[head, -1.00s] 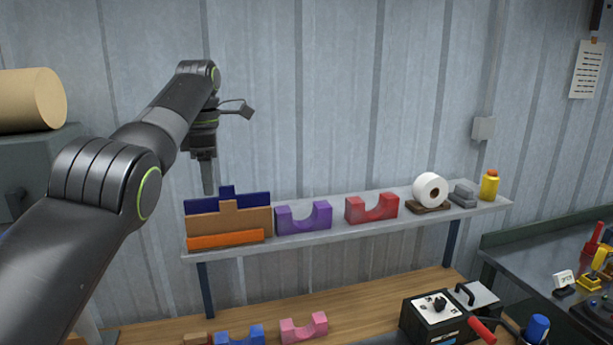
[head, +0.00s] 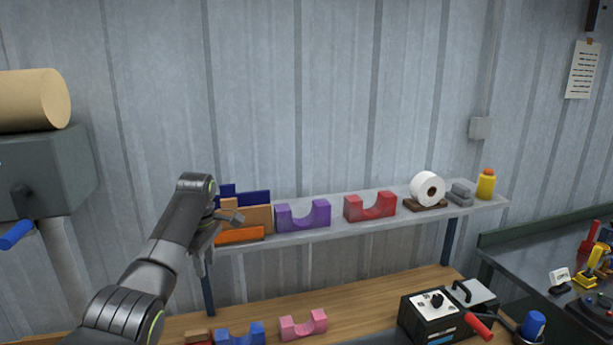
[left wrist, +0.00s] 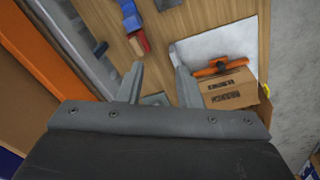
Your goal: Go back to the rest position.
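My left gripper (head: 203,270) hangs in front of the left end of the wall shelf in the head view, partly hidden by its own arm. In the left wrist view my left gripper (left wrist: 158,75) has its two fingers apart with nothing held between them. The wooden workbench (left wrist: 189,25) lies beyond the fingers. My right gripper is in neither view.
The grey shelf (head: 340,230) holds blue, brown and orange pieces, a purple cradle (head: 302,216), a red cradle (head: 370,206) and a white roll (head: 427,188). A cardboard box (left wrist: 228,90) shows near the fingers.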

